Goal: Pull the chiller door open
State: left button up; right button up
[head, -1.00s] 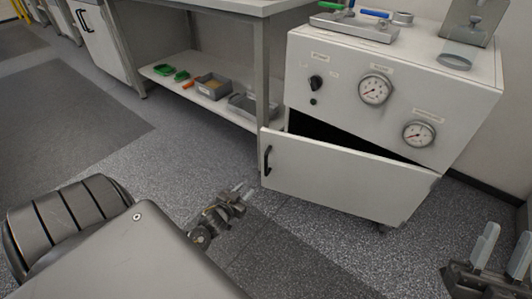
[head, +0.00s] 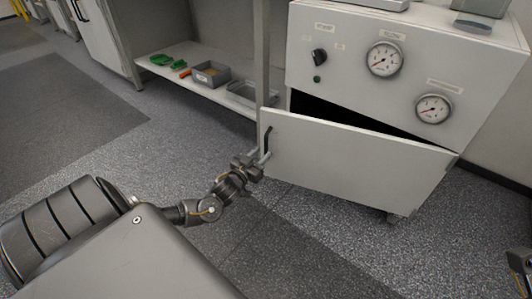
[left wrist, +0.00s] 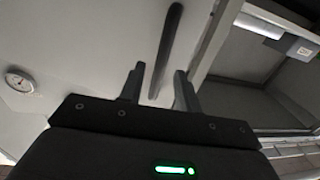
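The chiller door (head: 350,168) is a white panel standing ajar, with a dark gap along its top. Its black bar handle (head: 267,143) is near the door's left edge. My left gripper (head: 260,160) is at the handle's lower end. In the left wrist view the gripper (left wrist: 158,88) is open, and the handle (left wrist: 168,45) runs down between its two fingers. They do not look closed on it. Only a part of my right gripper (head: 522,272) shows at the lower right edge, away from the door; its fingers are not clear.
The white chiller cabinet (head: 345,68) has a black knob (head: 319,56) and two dials (head: 385,59). A bench leg (head: 264,70) stands close to the door's left edge. A low shelf (head: 190,88) holds grey bins and green items. The floor before the door is clear.

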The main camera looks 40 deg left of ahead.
aim_at(266, 149)
pick_arm(q)
jog(key=shift+w+a+b, duration=0.15)
jog(key=shift+w+b, duration=0.2)
jog(key=shift+w, duration=0.65)
jog(key=shift+w+a+b, duration=0.15)
jog(key=shift+w+b, duration=0.15)
jog(key=shift+w, duration=0.7)
jog(key=shift+c, duration=0.2)
grip_shut()
